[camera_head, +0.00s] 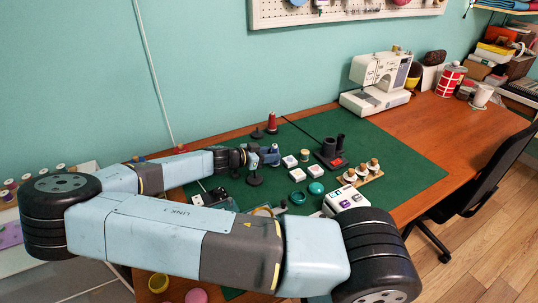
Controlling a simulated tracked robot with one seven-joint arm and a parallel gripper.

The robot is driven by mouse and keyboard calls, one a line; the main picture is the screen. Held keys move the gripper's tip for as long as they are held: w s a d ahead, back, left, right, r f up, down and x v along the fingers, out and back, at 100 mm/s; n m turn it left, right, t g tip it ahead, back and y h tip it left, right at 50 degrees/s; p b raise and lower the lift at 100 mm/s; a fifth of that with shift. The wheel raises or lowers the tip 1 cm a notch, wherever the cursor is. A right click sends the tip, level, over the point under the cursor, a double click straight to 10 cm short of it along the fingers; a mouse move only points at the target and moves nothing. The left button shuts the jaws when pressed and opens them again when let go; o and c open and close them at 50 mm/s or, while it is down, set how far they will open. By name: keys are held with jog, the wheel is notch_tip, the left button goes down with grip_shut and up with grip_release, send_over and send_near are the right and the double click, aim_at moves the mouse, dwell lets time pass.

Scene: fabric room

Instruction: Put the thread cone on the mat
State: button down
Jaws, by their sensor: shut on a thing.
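The green mat (392,158) lies on the wooden table, partly covered by my arm. My gripper (265,156) is over the left part of the mat, small in view. It is shut on a small blue thing (276,151) that looks like a thread cone; its lower part is hard to make out. A red thread cone (272,121) stands upright behind my gripper, near the mat's back edge. I cannot tell whether the blue thing touches the mat.
White blocks (290,161), a black twin-cup holder (330,153), teal round tins (316,188) and a wooden spool rack (361,174) stand right of my gripper. A sewing machine (378,80) is at the back. The mat's right part is clear. A black chair (485,178) stands at right.

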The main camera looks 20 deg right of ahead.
jog(key=shift+s+f, duration=0.1)
jog(key=shift+f, duration=0.25)
jog(key=c, duration=0.7)
grip_release()
jog(key=shift+d+r, duration=0.1)
